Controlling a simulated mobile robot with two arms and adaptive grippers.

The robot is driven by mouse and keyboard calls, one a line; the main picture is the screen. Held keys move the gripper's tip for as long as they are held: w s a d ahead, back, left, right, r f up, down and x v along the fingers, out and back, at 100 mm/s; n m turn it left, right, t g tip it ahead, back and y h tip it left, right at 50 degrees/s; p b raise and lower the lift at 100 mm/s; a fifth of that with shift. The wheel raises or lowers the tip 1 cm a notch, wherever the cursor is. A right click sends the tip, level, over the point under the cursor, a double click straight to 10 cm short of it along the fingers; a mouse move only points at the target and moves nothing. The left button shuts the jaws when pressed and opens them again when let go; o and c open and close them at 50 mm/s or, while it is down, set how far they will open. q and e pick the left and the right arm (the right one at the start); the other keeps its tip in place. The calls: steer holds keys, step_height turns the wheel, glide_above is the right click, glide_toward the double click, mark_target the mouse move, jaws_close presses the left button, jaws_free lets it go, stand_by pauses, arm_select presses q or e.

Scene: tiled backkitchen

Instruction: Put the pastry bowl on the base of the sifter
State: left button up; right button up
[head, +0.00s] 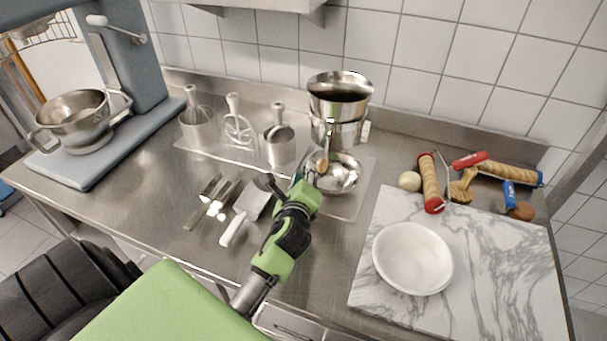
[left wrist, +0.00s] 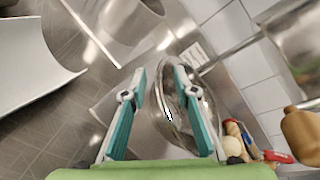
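A shiny steel bowl (head: 345,177) sits on a clear mat in the middle of the counter. A white bowl (head: 413,258) stands on the marble slab; I cannot tell which is the pastry bowl. A grey-blue machine with a crank, perhaps the sifter, stands at the left; its flat base (head: 75,168) carries a two-handled steel bowl (head: 78,117). My left gripper (head: 308,176) is at the left rim of the steel bowl. In the left wrist view, the gripper (left wrist: 165,95) has its fingers apart, with the steel bowl (left wrist: 172,122) showing between them. My right gripper is out of view.
A tall steel pot (head: 338,105) stands behind the steel bowl. Steel containers with utensils (head: 279,149) stand along the wall. A white-handled scraper (head: 246,210) and scoops lie left of my arm.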

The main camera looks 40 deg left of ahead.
arm_select(q)
steer(key=shift+s+d+r, duration=0.1)
steer(key=shift+s+d, duration=0.15)
steer(key=shift+s, duration=0.25)
steer(key=b+v, duration=0.1)
steer(key=v, duration=1)
steer(key=shift+b, duration=0.35)
steer(key=shift+w, duration=0.1)
steer(key=shift+r, duration=0.1)
